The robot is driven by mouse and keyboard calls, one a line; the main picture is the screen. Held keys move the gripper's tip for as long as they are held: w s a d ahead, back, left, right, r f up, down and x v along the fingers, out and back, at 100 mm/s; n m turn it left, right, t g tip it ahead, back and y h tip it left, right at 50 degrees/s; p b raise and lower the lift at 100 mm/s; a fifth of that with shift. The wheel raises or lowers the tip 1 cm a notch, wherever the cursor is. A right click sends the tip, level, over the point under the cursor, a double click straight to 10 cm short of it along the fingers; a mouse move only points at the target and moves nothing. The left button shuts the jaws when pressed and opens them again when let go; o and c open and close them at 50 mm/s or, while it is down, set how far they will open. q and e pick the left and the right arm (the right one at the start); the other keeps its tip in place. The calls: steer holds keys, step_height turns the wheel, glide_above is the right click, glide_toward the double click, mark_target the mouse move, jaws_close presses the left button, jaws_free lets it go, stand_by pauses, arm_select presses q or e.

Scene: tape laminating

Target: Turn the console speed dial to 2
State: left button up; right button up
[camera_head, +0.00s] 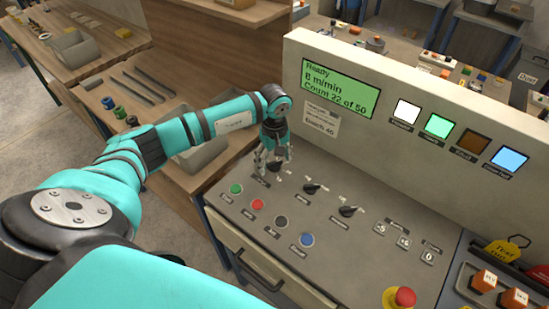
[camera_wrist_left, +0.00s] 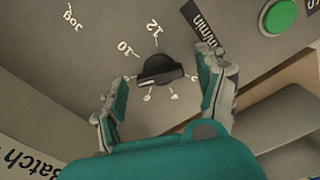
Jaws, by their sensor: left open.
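The speed dial (camera_wrist_left: 160,68) is a round black knob with a raised bar, on the grey console panel. In the left wrist view its scale shows 12 and 10 clearly; the lower marks are small or partly hidden. The bar lies nearly level in that view. My left gripper (camera_wrist_left: 163,98) is open, with one finger on each side of the dial and visible gaps to it. In the head view my left gripper (camera_head: 274,157) points down over the leftmost knob and partly hides it. The green display (camera_head: 340,90) reads Ready, 8 m/min, Count 22 of 50. My right gripper is out of view.
Two more black knobs (camera_head: 313,187) sit to the right of the dial. Green, red, black and blue buttons (camera_head: 257,205) line the front, and a red mushroom button (camera_head: 404,297) is at lower right. The upright panel (camera_head: 450,110) with lit squares stands behind.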

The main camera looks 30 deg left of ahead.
arm_select(q)
steer(key=c, duration=1.2)
steer(key=shift+o, duration=0.2)
